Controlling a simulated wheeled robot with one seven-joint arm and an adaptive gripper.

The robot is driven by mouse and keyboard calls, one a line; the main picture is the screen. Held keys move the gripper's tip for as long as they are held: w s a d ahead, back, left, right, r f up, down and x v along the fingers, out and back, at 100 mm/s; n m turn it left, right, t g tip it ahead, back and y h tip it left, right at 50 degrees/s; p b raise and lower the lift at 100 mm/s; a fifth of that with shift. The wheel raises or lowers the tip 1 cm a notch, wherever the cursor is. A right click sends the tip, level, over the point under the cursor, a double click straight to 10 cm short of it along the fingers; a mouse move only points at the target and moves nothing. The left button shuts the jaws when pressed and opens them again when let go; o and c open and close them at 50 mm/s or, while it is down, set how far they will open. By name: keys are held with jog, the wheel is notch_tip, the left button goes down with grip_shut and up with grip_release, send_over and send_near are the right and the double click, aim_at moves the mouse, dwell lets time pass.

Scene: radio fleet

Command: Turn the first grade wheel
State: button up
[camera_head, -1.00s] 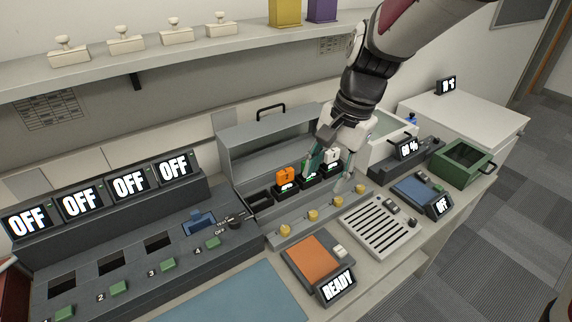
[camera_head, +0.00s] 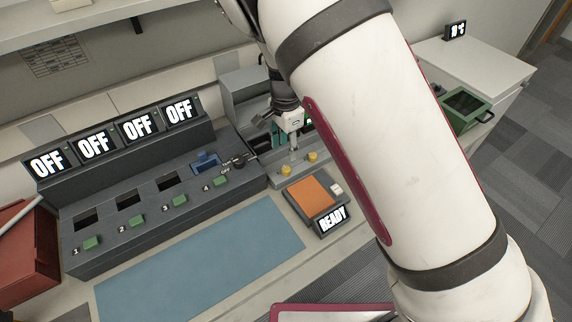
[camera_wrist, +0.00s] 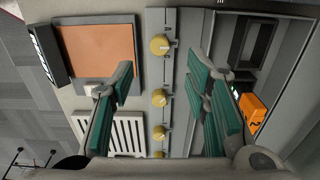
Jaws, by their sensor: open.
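The grade wheels are small yellow knobs in a row on a grey strip. In the wrist view, the end wheel beside the orange pad (camera_wrist: 160,44), likely the first, lies just beyond my fingertips; several others continue below it. In the head view this wheel (camera_head: 285,170) and its neighbour (camera_head: 313,156) show; my arm hides the rest. My gripper (camera_wrist: 160,78) is open above the strip, its green-padded fingers on either side of the row, with nothing held. In the head view my gripper (camera_head: 284,143) hangs over the left end of the strip.
The orange pad (camera_head: 312,195) with its READY display sits in front of the strip. A grey rack holds an orange block (camera_wrist: 253,112) behind the wheels. A dark console (camera_head: 150,205) with OFF displays stands left. The blue mat (camera_head: 200,262) is clear.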

aim_at(286, 168)
notch_tip(286, 168, down, 9)
jog(key=shift+r+p, duration=0.15)
jog(key=shift+p, duration=0.15)
jog(key=shift+c, duration=0.6)
grip_shut()
